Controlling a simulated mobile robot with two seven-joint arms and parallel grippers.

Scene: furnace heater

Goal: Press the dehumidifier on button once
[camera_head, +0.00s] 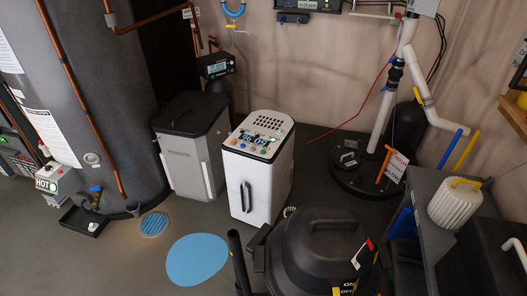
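The white dehumidifier (250,188) stands upright on the floor near the middle of the camera_head view. Its top panel (256,142) faces up, with a lit display, several small buttons or lights in orange and green, and a row of dark vent slots behind them. The labels are too small to read, so I cannot tell which button is the on button. A dark handle (246,197) is on its front face. Neither of my grippers shows in this view.
A grey bin-like unit (187,165) stands close on the left. A black round-lidded vacuum (322,245) stands in front on the right. A blue disc (197,260) lies on open floor in front. A large dark tank (90,110) is at left, a sump lid (362,178) behind right.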

